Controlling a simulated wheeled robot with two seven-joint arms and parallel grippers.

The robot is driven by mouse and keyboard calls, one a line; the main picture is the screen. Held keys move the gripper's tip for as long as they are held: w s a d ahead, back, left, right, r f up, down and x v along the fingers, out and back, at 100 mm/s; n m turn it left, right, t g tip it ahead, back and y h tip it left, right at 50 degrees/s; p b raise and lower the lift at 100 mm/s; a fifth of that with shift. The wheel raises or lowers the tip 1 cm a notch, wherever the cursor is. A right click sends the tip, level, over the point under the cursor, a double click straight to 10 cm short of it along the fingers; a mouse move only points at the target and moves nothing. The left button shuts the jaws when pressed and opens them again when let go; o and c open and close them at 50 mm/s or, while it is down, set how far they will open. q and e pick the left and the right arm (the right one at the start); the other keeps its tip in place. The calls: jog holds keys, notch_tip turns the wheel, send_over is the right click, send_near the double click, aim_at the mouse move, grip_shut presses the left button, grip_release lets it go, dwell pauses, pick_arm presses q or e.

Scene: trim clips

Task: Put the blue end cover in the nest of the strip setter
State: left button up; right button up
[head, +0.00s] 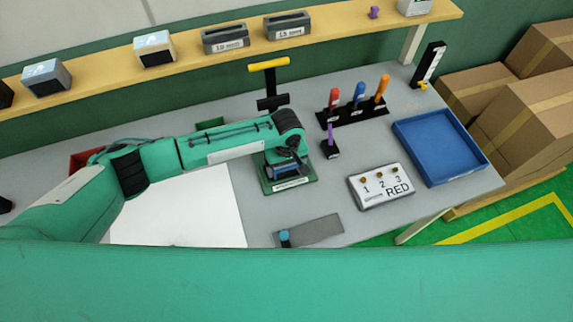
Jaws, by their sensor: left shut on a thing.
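The strip setter stands mid-bench, with a yellow T-handle (268,64) on a black head and a green base plate (305,183) with a white label in front. My left gripper (288,171) points down over this base, at its middle. It is shut on what looks like the blue end cover, mostly hidden by the fingers and wrist. The nest is hidden behind the gripper, and I cannot tell whether the held part touches it. A small blue-topped piece (285,238) stands on the left end of a grey pad (318,231) near the front edge. My right gripper is out of view.
Right of the setter are a purple-handled tool in a small black stand (330,148), a black rack (353,115) with red, blue and orange tools, a box marked RED (381,188) and a blue tray (402,128). A white sheet (190,215) lies left. A shelf (340,27) runs behind.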

pick_arm(q)
jog(key=o, duration=0.9)
jog(key=shift+f, duration=0.1)
jog(key=shift+c, duration=0.2)
jog(key=shift+r, duration=0.3)
notch_tip(320, 180, up, 11)
jog(key=b, duration=0.3)
jog(key=shift+f, duration=0.2)
jog(key=shift+r, duration=0.6)
